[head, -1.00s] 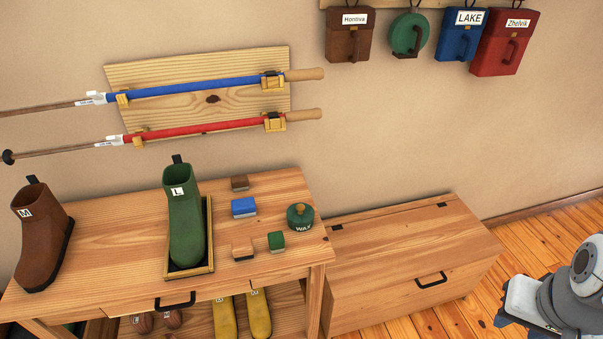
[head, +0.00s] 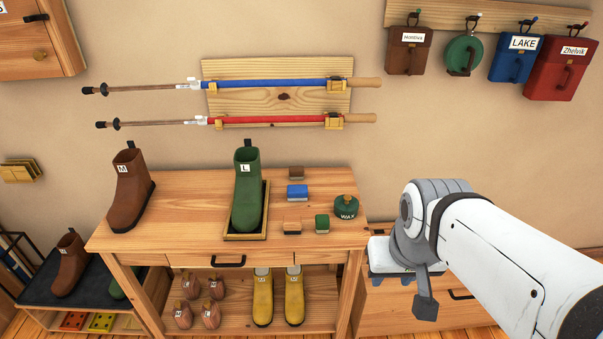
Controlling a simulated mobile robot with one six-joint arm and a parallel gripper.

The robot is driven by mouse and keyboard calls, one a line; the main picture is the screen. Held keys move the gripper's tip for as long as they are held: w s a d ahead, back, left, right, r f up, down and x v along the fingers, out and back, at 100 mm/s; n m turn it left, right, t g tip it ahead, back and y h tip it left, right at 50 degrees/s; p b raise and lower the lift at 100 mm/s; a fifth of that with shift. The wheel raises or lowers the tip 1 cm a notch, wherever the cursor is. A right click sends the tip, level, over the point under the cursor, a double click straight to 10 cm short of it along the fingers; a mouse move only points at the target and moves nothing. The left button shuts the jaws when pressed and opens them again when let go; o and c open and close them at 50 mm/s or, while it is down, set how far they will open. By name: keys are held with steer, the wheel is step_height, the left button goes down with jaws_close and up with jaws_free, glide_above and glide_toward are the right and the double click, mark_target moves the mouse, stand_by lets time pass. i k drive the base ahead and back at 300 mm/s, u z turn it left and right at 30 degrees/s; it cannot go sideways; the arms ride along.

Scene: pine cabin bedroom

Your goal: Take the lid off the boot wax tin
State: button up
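The boot wax tin (head: 346,207) is a round dark green tin labelled "WAX", standing upright near the right end of the wooden bench (head: 180,217). Its green lid (head: 345,200) with a small brown knob sits on top. My arm comes in from the right in the head view. My gripper (head: 426,304) is at the arm's end, right of and nearer than the tin, apart from it. Part of the gripper is hidden behind the arm, and its finger opening is unclear.
A green boot (head: 247,190) stands in a tray, and a brown boot (head: 130,190) is further left. A wooden chest (head: 385,315) stands right of the bench.

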mark_target(345, 205)
steer(key=i, duration=1)
steer(key=u, duration=0.05)
